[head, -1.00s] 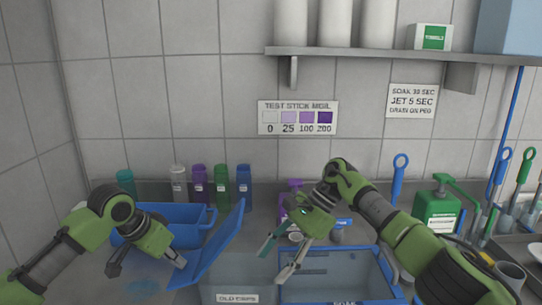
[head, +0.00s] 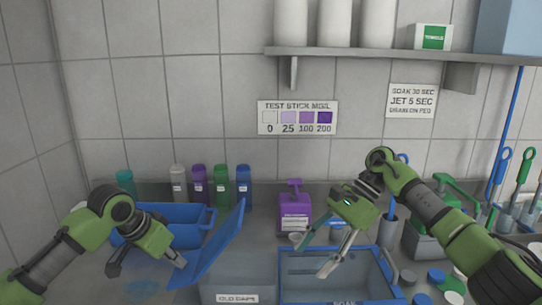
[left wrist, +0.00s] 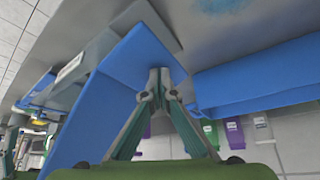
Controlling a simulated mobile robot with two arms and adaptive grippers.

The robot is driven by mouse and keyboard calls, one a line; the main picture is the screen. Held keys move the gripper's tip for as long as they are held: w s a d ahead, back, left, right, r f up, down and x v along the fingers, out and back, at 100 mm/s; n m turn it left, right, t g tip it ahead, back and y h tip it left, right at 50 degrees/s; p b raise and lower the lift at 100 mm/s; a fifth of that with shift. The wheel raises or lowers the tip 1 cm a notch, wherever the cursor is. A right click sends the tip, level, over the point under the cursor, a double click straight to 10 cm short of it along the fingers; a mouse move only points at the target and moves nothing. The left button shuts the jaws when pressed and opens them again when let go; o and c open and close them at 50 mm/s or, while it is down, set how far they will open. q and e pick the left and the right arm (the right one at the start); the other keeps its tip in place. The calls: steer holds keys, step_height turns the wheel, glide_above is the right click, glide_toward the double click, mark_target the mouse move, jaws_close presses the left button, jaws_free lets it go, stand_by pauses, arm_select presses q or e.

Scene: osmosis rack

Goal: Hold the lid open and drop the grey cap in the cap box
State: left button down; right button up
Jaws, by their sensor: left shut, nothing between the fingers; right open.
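The cap box (head: 237,287), labelled OLD CAPS, stands at the front middle. Its blue lid (head: 214,248) stands open, tilted up on the box's left side; it also shows in the left wrist view (left wrist: 115,95). My left gripper (head: 181,263) is shut and empty, its tips at the lid's outer face; whether they touch it is unclear. The shut fingertips also show in the left wrist view (left wrist: 160,76). My right gripper (head: 322,258) is open and appears empty above the blue-rimmed basin. A small grey cap-like disc (head: 407,277) lies right of the basin. The box's inside is hidden.
The blue-rimmed basin (head: 380,262) is right of the cap box. Blue caps (head: 436,275) lie beyond it. A purple pump bottle (head: 294,212) stands behind. A blue bin (head: 188,216) and several coloured bottles (head: 221,186) stand at the back left.

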stand_by(0.4)
arm_select(q)
step_height(320, 180, up, 10)
steer(key=a, duration=0.1)
stand_by(2.0)
stand_by(0.4)
